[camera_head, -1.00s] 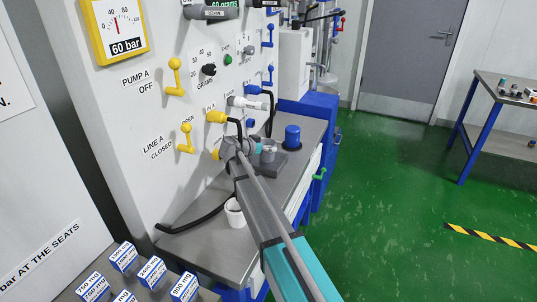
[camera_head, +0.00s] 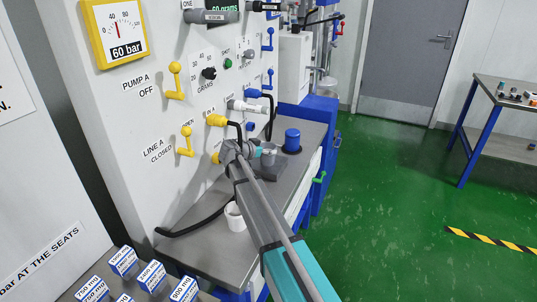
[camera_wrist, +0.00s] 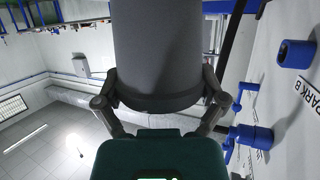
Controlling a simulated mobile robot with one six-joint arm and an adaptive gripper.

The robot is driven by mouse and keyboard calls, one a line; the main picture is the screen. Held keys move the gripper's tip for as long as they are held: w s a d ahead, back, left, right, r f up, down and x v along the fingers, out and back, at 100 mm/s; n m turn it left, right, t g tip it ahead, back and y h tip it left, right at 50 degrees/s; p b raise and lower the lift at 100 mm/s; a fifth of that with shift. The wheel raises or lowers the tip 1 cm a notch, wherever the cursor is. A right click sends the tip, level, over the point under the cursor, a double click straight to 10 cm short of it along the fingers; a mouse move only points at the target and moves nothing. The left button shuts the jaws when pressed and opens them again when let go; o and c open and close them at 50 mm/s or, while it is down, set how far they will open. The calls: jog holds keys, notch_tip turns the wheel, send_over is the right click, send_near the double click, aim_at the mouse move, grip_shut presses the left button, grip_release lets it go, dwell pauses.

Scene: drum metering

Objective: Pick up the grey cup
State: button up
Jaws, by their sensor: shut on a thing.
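The grey cup (camera_wrist: 158,45) fills the upper middle of the wrist view, between the two fingers of my gripper (camera_wrist: 160,92). The fingers press on both its sides, so my gripper is shut on it. In the head view the cup (camera_head: 269,155) shows small, just right of my gripper (camera_head: 257,152), above or on a dark grey block on the bench. I cannot tell there whether it is clear of the block. My arm hides part of this area.
A blue cup (camera_head: 292,139) stands behind on the bench. A white cup (camera_head: 235,216) stands nearer, beside my arm. The panel with yellow valve levers (camera_head: 186,141) and hoses is close on the left. Labelled blue-and-white boxes (camera_head: 123,260) stand at lower left. Green floor is clear at right.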

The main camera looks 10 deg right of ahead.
jog(key=shift+r, duration=0.1)
notch_tip(320, 180, up, 2)
jog(key=p, duration=0.2)
jog(key=shift+r+p, duration=0.2)
jog(key=shift+p, duration=0.15)
jog(key=s+r+p, duration=1)
jog(key=s, duration=0.4)
jog(key=shift+a+r, duration=0.2)
jog(key=shift+r+p, duration=0.25)
jog(key=shift+p, duration=0.15)
jog(key=shift+w+d, duration=0.1)
